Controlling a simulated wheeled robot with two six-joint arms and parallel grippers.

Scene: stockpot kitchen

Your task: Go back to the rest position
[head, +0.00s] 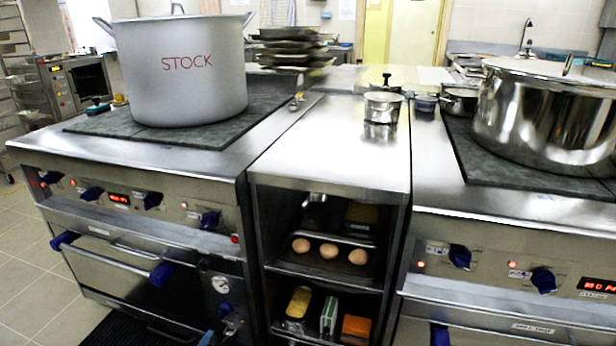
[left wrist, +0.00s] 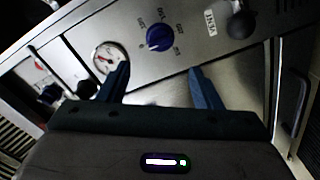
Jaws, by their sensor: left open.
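My left gripper (left wrist: 159,67) shows in the left wrist view with its two dark blue fingers apart and nothing between them. It faces a steel stove front with a round gauge (left wrist: 107,57) and a blue knob (left wrist: 159,37). In the head view only a small dark blue part of it seems to show at the bottom edge, below the same gauge (head: 220,284); the rest is out of frame. My right gripper is not seen in either view.
A large STOCK pot (head: 185,85) stands on the left stove, a shiny lidded pot (head: 545,115) on the right one. A steel counter (head: 330,140) between them holds a small pot (head: 382,107). Its open shelves hold eggs (head: 329,251). Oven handles (head: 115,255) stick out in front.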

